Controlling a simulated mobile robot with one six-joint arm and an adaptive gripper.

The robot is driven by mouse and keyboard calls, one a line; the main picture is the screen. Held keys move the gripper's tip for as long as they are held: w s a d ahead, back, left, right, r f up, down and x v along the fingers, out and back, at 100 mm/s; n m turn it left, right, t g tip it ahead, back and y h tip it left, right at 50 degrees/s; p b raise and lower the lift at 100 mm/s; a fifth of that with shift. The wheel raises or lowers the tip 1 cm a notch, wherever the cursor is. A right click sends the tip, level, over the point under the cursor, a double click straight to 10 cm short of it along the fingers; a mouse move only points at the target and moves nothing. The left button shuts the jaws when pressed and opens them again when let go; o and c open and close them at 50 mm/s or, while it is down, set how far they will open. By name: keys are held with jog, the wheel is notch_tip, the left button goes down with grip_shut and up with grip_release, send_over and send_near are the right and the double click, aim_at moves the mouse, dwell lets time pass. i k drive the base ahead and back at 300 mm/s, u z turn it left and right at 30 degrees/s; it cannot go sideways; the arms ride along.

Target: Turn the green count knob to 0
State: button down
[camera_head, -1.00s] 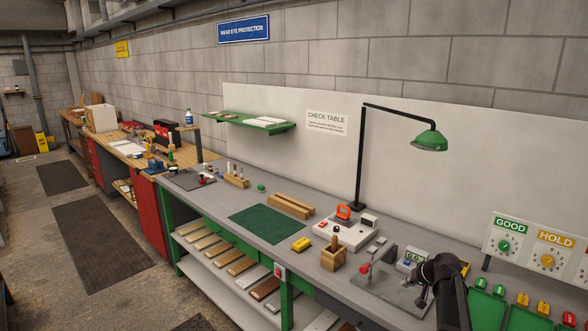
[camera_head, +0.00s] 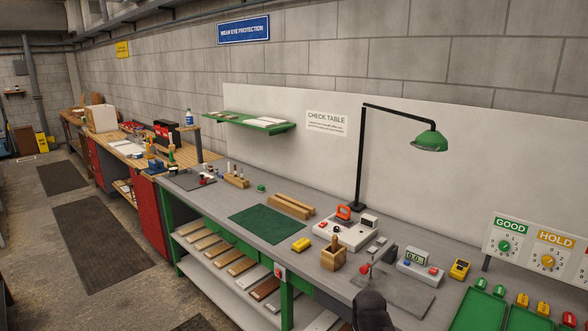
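The green count knob (camera_head: 504,247) sits on a white panel under the green GOOD label (camera_head: 510,224), at the right of the head view. Numbers ring the knob, but they are too small to tell which one it points to. A black part of my arm (camera_head: 371,312) shows at the bottom edge, below and left of the knob and well apart from it. My gripper's fingers are not visible.
A yellow knob (camera_head: 547,262) under the HOLD label is right of the green one. Green bins (camera_head: 475,312) stand below the panel. A yellow meter (camera_head: 459,268), a digital readout box (camera_head: 420,262) and a lamp (camera_head: 429,141) stand on the grey bench (camera_head: 215,207).

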aim_at(503, 245)
jog(key=z, duration=4.6)
jog(key=i, duration=0.1)
jog(key=u, duration=3.2)
